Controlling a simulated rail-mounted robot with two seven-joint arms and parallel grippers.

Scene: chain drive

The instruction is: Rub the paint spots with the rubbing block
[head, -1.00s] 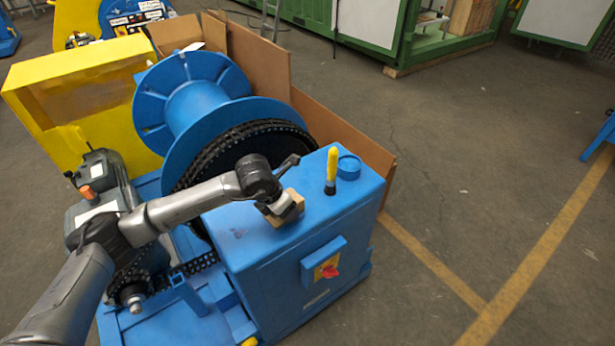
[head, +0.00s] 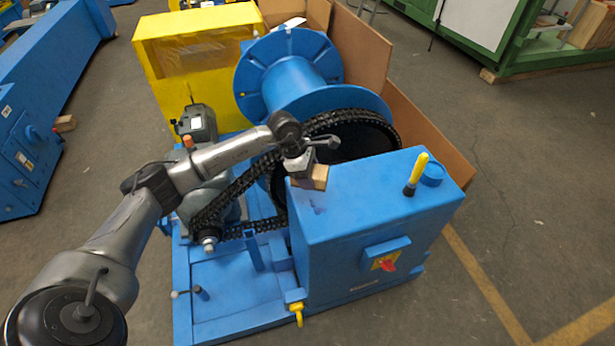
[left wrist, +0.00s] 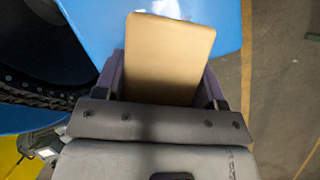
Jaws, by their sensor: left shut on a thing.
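The rubbing block (head: 316,177) is a tan block at the left end of the blue cabinet's top (head: 370,190). My left gripper (head: 302,170) is shut on it. In the left wrist view the block (left wrist: 168,55) sits between the two fingers (left wrist: 160,92), with the blue surface beyond it. I cannot tell whether the block touches the top. A faint dark paint spot (head: 318,210) shows on the cabinet near its front left edge, just below the block. Any spot under the block is hidden. My right gripper is not in view.
The chain (head: 235,190) and blue spool (head: 300,80) lie behind and left. A red switch (head: 388,264) projects from the front. Floor at right is clear.

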